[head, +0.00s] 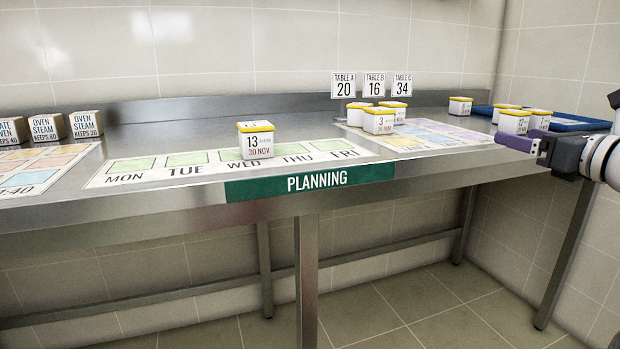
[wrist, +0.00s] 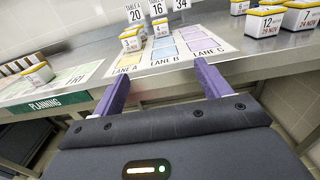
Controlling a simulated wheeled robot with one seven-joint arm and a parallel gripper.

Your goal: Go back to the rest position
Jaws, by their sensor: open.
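My gripper (head: 517,143) is at the right in the head view, in front of the table's right end. In the wrist view its two purple fingers (wrist: 160,80) are spread apart with nothing between them. They point toward the lane sheet (wrist: 187,48), which carries coloured columns marked LANE A, LANE B and LANE C. A box marked 13 (head: 256,140) stands on the planning strip (head: 120,170) at WED. Several yellow-lidded boxes (head: 379,121) stand at the left and back of the lane sheet.
The steel table (head: 150,212) runs along the tiled wall. A blue tray (head: 575,125) with boxes (head: 513,121) near it lies at the right, behind my gripper. Oven steam boxes (head: 47,128) stand at the far left. Table signs (head: 373,85) stand at the back. The floor in front is clear.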

